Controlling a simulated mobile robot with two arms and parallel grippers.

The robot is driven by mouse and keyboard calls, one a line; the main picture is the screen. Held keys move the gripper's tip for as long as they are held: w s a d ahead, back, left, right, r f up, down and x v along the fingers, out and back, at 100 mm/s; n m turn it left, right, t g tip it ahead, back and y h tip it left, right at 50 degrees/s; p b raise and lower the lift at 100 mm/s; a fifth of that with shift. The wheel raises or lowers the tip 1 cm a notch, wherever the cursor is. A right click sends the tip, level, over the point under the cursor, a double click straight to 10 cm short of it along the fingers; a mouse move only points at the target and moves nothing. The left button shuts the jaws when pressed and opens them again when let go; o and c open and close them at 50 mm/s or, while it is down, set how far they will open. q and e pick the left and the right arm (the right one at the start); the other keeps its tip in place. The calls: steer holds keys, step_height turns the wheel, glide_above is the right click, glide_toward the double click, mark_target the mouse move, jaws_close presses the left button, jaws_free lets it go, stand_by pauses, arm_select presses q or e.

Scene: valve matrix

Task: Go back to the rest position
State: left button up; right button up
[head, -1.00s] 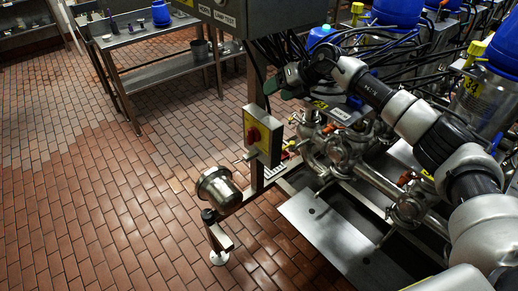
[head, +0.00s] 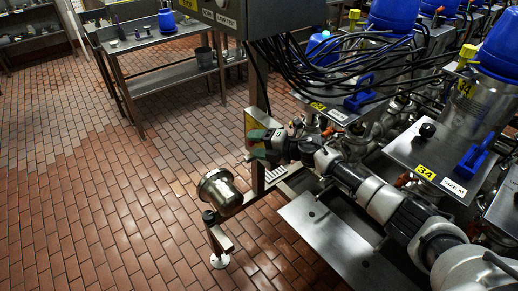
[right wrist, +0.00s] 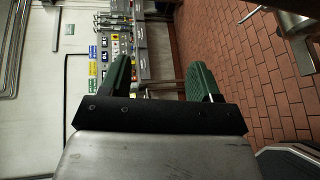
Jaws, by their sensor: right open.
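My right gripper (head: 258,145) has green fingers. In the head view its arm reaches in from the lower right, and the gripper is in front of the yellow switch box (head: 250,124), hiding most of it. In the right wrist view the two green fingers (right wrist: 158,82) stand wide apart with nothing between them. Whether the gripper touches the box cannot be told. My left gripper is in neither view.
Valve units with blue caps (head: 497,50), blue handles (head: 474,160) and black cables (head: 340,60) crowd the right. A grey control box (head: 270,14) hangs above. A steel cup (head: 219,190) stands on the frame. A work table (head: 160,40) is behind; the tiled floor (head: 90,200) is clear.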

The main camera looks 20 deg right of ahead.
steer(key=shift+s+f+m, duration=0.1)
steer(key=shift+f+m, duration=0.2)
steer(key=shift+f, duration=0.05)
steer(key=s+d+f+m+h, duration=0.25)
steer(key=s+f+m, duration=0.35)
steer(key=f, duration=0.5)
steer(key=s+d+f+m+h, duration=0.2)
steer(key=s+f+m+h, duration=0.4)
steer(key=f, duration=0.5)
steer(key=s+d+f+m+h, duration=0.1)
steer(key=s+d+f+m, duration=0.35)
steer(key=f, duration=0.75)
steer(key=s+f+m+g, duration=0.3)
steer(key=s+f, duration=0.2)
steer(key=s, duration=0.9)
steer(key=s+a+f+m+g+h+b, duration=0.1)
steer(key=s+f, duration=0.4)
steer(key=s, duration=0.9)
steer(key=s+a+f+m+g+h, duration=0.1)
steer(key=s+f+m+g, duration=0.3)
steer(key=s, duration=1)
step_height(320, 180, down, 2)
steer(key=shift+a+m+g, duration=0.15)
steer(key=shift+m+g, duration=0.15)
steer(key=shift+m, duration=0.35)
steer(key=shift+h, duration=0.25)
